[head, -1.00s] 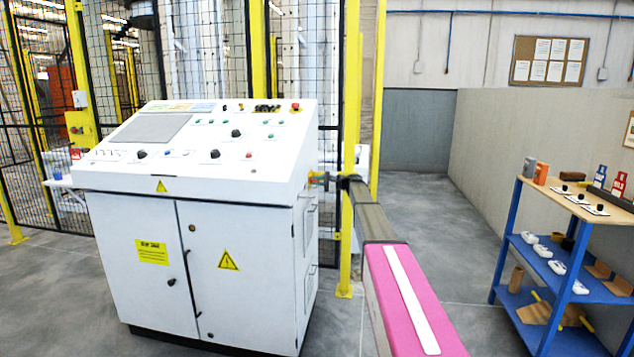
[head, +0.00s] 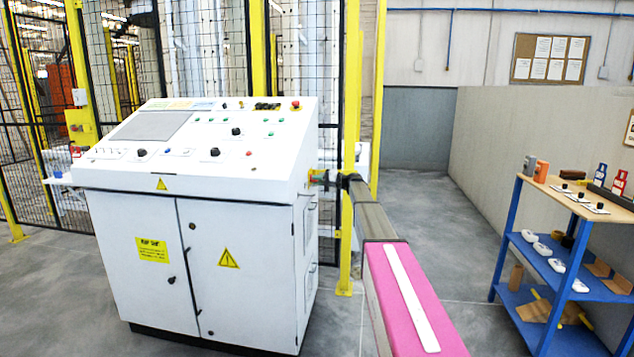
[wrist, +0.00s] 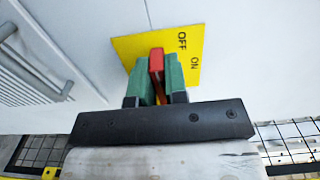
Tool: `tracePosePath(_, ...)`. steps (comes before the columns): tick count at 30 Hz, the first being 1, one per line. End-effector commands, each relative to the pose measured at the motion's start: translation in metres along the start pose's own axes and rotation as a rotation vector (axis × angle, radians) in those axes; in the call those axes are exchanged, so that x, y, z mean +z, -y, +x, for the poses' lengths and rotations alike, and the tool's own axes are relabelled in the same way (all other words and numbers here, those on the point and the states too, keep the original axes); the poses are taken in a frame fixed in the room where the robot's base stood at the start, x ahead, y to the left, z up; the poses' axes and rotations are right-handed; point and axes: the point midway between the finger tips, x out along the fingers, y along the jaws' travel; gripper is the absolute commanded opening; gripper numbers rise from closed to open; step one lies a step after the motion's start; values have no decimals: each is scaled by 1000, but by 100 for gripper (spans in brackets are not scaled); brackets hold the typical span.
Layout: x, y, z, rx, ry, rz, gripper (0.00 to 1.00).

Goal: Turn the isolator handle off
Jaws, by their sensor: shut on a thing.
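The red isolator handle (wrist: 156,60) stands out from a yellow plate (wrist: 128,47) marked OFF and ON in the wrist view. My gripper (wrist: 157,80) has its two green fingers on either side of the handle, shut on it. The handle's lower part is hidden between the fingers. OFF and ON are printed to the right of the handle; I cannot tell which mark it points to. In the head view my gripper (head: 333,180) reaches the right side of the white control cabinet (head: 248,237), where the plate is small and partly hidden.
Vent grilles (wrist: 30,72) are left of the plate in the wrist view. A yellow post (head: 349,235) and mesh fence (head: 305,60) stand close behind my arm. A blue shelf unit (head: 517,235) with small parts stands at the right. Open floor lies between.

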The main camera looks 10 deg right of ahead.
Motion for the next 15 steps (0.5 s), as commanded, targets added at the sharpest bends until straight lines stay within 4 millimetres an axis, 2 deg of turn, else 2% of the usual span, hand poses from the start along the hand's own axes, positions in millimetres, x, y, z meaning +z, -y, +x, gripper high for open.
tracePosePath(1, 1, -1, -1, 2, 1, -3, 0)
tracePosePath(2, 1, -1, -1, 2, 1, -3, 17)
tracePosePath(4, 1, -1, -1, 2, 1, -2, 39)
tracePosePath(15, 0, 0, -5, 1, 0, -1, 39)
